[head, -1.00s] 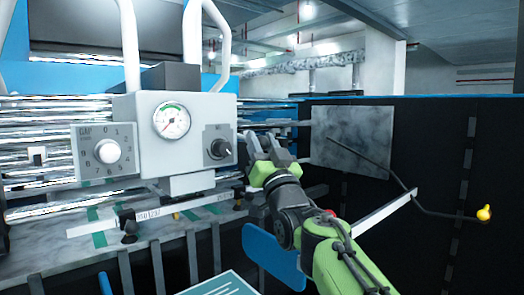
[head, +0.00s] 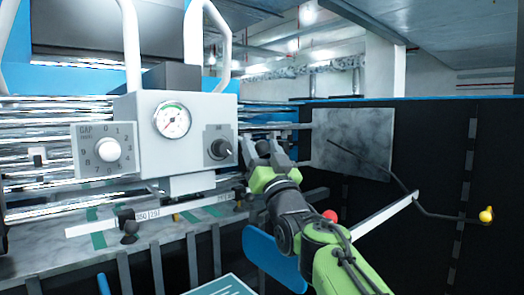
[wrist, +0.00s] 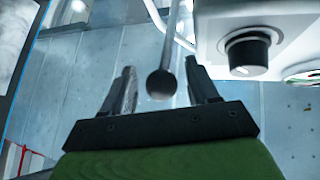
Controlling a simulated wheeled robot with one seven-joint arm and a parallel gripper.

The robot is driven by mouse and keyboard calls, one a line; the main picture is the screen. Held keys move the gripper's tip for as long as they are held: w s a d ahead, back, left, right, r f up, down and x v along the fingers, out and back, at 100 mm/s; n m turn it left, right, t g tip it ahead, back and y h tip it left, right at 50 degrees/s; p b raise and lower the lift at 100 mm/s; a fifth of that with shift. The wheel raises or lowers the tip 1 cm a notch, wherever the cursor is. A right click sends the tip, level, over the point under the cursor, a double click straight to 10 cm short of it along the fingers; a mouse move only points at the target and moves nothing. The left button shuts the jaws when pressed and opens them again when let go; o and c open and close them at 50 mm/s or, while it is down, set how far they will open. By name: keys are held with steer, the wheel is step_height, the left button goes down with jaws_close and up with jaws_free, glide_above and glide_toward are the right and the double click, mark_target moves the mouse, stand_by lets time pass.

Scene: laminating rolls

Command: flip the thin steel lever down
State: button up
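In the wrist view, a thin grey steel lever (wrist: 172,35) comes in from the top and ends in a dark ball (wrist: 161,84). The ball appears between the two fingers of my gripper (wrist: 163,88), with a visible gap on each side. My gripper is open. In the head view, my gripper (head: 267,148) is just right of the grey control box (head: 140,130), level with its black knob (head: 219,149). I cannot make out the lever there; the gripper may hide it.
The box carries a gauge (head: 173,119) and a numbered gap dial (head: 106,150). A scale bar (head: 150,214) runs below it. At the right, a dark bent rod with a yellow knob (head: 486,216) and a pale bar (head: 385,214) stand before a dark panel (head: 440,150).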

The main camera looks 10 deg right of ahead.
steer(key=b+v, duration=0.2)
steer(key=v, duration=1.3)
steer(key=shift+s+f, duration=0.2)
steer(key=shift+s, duration=0.15)
